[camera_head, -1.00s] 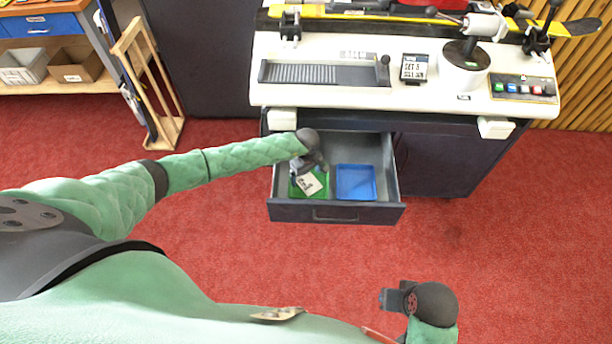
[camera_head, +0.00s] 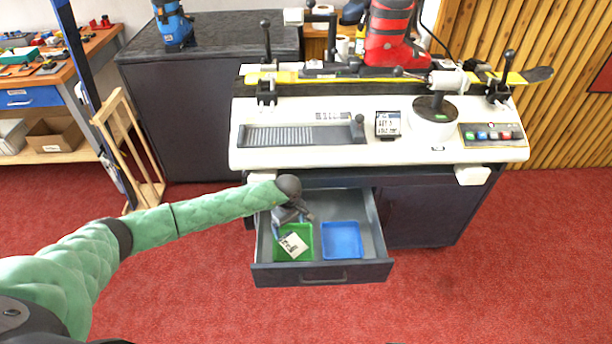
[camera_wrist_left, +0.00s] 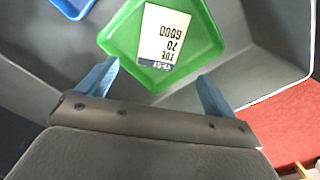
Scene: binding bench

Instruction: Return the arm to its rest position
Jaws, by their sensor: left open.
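My left gripper (camera_head: 293,215) is over the left part of the open drawer (camera_head: 262,272), above the green tray (camera_head: 305,253). In the left wrist view my left gripper (camera_wrist_left: 155,85) shows its two blue fingers spread apart with nothing between them. A white printed card (camera_head: 293,245) lies in the green tray; in the left wrist view the card (camera_wrist_left: 163,35) reads "TOE 70 GOOD". The fingertips are near the tray's edge; I cannot tell whether they touch it. My right gripper is out of view.
A blue tray (camera_head: 342,240) sits beside the green one in the drawer. Above is the white bench top (camera_head: 300,157) with a ski, a red boot (camera_head: 390,35) and a button panel (camera_head: 491,134). A wooden rack (camera_head: 130,150) stands at the left. Red floor in front is clear.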

